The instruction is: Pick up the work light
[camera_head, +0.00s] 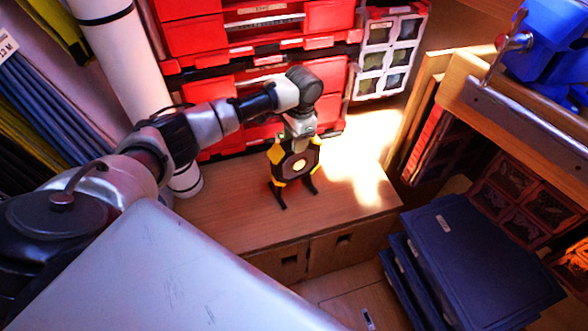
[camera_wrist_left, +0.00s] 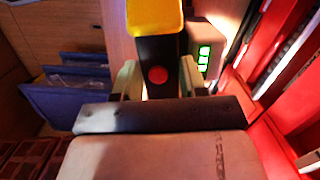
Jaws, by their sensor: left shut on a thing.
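The work light (camera_head: 297,163) is yellow and black with a pale round lens, and stands upright on dark legs on the wooden bench top (camera_head: 240,215). My left gripper (camera_head: 300,132) reaches it from above and is shut on its top part. In the left wrist view the gripper (camera_wrist_left: 158,82) has a pale finger on each side of the work light's black part (camera_wrist_left: 157,52), which carries a red button. A yellow part shows beyond it. I cannot tell whether the legs still touch the bench. My right gripper is not in view.
Red drawer cases (camera_head: 260,85) stand close behind the light, with a grey compartment case (camera_head: 388,55) beside them. A white roll (camera_head: 125,70) leans at left. Dark blue cases (camera_head: 480,265) stack at lower right. The sunlit bench right of the light is clear.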

